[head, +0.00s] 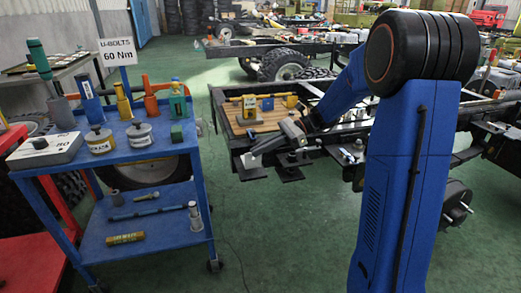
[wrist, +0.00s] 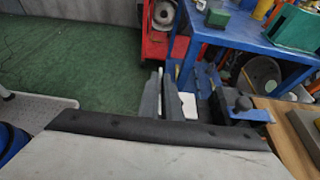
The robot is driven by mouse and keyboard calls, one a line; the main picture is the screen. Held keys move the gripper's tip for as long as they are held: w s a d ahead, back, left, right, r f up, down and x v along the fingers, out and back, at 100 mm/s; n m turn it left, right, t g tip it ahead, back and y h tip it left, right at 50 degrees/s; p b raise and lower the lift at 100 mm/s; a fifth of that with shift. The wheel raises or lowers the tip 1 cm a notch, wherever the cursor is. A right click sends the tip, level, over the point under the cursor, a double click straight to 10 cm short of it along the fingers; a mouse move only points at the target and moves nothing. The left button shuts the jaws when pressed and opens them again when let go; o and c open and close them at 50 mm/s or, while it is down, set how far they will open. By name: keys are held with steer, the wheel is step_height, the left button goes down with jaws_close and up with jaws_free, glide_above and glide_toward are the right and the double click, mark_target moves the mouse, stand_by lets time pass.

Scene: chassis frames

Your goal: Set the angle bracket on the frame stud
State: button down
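My gripper (head: 268,146) is at the end of the blue arm, beside the near left end of the dark chassis frame (head: 232,132). A small light grey plate (head: 251,160), which looks like the angle bracket, is at its fingertips, just above a black plate (head: 252,174). In the wrist view, the two dark grey fingers (wrist: 160,96) are close together, with a pale strip between them and a white piece (wrist: 188,106) just to their right. They look closed on the bracket. I cannot make out which upright on the frame is the stud.
A blue cart (head: 150,156) with tools, tins and a "U-BOLTS 60 Nm" sign (head: 118,52) stands to the left. A wooden board (head: 262,120) with a yellow item (head: 249,106) lies on the frame. Green floor (head: 285,230) is clear between cart and arm.

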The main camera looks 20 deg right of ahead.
steer(key=shift+f, duration=1.5)
stand_by(1.3)
steer(key=c, duration=1.9)
jaws_free()
steer(key=shift+r, duration=0.25)
steer(key=shift+r, duration=1.25)
steer(key=shift+r, duration=0.1)
steer(key=shift+r, duration=2.45)
